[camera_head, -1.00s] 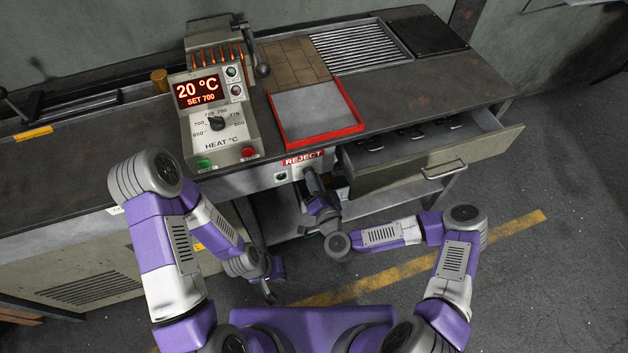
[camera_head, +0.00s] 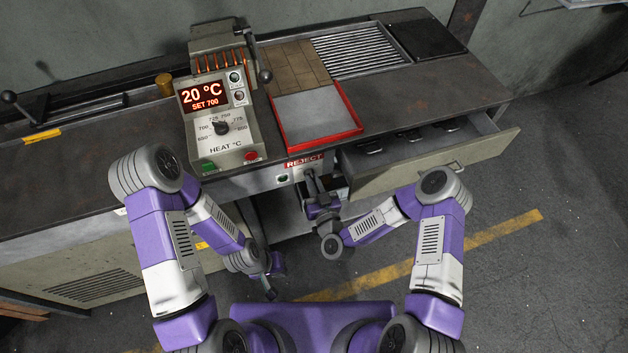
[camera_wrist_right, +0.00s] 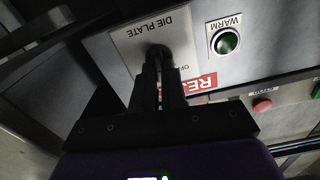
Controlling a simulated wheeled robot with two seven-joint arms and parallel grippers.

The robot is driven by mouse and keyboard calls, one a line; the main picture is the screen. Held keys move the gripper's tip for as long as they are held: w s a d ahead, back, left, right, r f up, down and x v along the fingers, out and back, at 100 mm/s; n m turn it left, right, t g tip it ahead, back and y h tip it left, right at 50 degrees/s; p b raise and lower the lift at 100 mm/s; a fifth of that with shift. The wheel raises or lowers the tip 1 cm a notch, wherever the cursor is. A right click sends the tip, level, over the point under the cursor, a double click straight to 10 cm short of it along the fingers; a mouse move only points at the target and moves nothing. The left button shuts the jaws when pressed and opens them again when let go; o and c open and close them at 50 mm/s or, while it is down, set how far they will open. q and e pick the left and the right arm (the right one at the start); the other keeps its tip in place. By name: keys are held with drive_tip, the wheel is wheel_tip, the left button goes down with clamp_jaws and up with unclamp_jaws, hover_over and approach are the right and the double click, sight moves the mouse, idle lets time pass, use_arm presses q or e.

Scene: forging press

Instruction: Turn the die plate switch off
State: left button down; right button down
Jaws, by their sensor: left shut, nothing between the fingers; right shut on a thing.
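The die plate switch (camera_wrist_right: 158,52) is a black knob on a light plate lettered DIE PLATE, upside down in the right wrist view. Part of an OFF mark shows beside it. My right gripper (camera_wrist_right: 160,72) is shut on the knob, and its fingers hide much of it. In the head view my right gripper (camera_head: 311,182) is at the front panel below the REJECT label, and the switch is hidden there. My left gripper (camera_head: 272,290) is shut and empty, low in front of the bench, away from the switch.
A green WARM lamp (camera_wrist_right: 228,43) sits beside the switch plate. The heat control box (camera_head: 215,110) reads 20 °C, SET 700. A red-rimmed tray (camera_head: 318,117) lies on the bench. An open drawer (camera_head: 430,165) juts out right of my right gripper. Floor in front is clear.

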drive_tip(key=n+b, duration=0.1)
drive_tip(key=n, duration=0.9)
drive_tip(key=shift+s+a+f+b, duration=0.1)
drive_tip(key=shift+a+f+b, duration=0.1)
drive_tip(key=shift+b, duration=0.2)
drive_tip(key=shift+n, duration=0.3)
drive_tip(key=c, duration=1.2)
unclamp_jaws()
drive_tip(key=shift+v, duration=3.8)
drive_tip(key=shift+r, duration=0.1)
